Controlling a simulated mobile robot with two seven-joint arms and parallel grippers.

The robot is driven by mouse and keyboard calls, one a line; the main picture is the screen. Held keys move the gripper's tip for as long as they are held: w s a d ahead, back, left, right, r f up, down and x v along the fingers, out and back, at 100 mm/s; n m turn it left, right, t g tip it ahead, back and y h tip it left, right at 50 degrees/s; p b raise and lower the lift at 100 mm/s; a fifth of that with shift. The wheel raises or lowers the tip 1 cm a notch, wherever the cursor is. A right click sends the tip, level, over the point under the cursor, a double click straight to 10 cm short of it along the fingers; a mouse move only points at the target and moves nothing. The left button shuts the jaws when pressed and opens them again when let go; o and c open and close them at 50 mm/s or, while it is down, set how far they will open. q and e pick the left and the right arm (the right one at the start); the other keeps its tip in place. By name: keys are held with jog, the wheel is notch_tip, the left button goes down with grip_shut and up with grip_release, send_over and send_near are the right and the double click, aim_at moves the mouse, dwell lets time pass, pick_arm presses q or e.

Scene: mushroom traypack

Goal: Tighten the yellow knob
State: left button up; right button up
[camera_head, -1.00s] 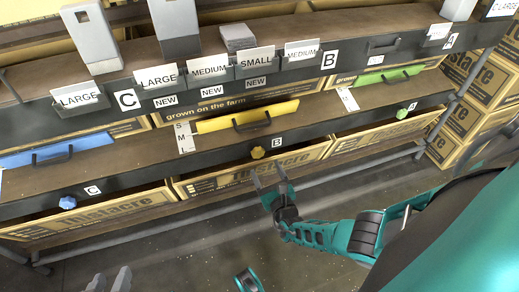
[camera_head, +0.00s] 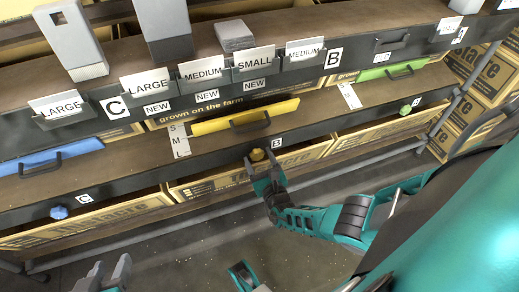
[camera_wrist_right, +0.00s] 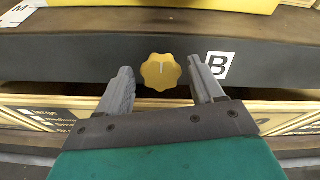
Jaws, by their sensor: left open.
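The yellow knob (camera_head: 257,154) sits on the dark front rail of the shelf, beside the B label. In the right wrist view the knob (camera_wrist_right: 161,71) is lobed, with a pale mark pointing up. My right gripper (camera_head: 261,161) is open, its fingers reaching up to either side of the knob. In the wrist view the right gripper's (camera_wrist_right: 163,82) fingertips stand left and right of the knob, with gaps between, so they do not grip it. My left gripper (camera_head: 104,272) is at the bottom left, open and empty, far from the knob.
A blue knob (camera_head: 58,212) and a green knob (camera_head: 405,109) sit on the same rail. A yellow panel with a handle (camera_head: 245,117) lies above the yellow knob. Cardboard boxes (camera_head: 110,214) stand below the rail. The floor in front is clear.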

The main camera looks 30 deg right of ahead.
jog(key=c, duration=0.7)
jog(key=shift+c, duration=1)
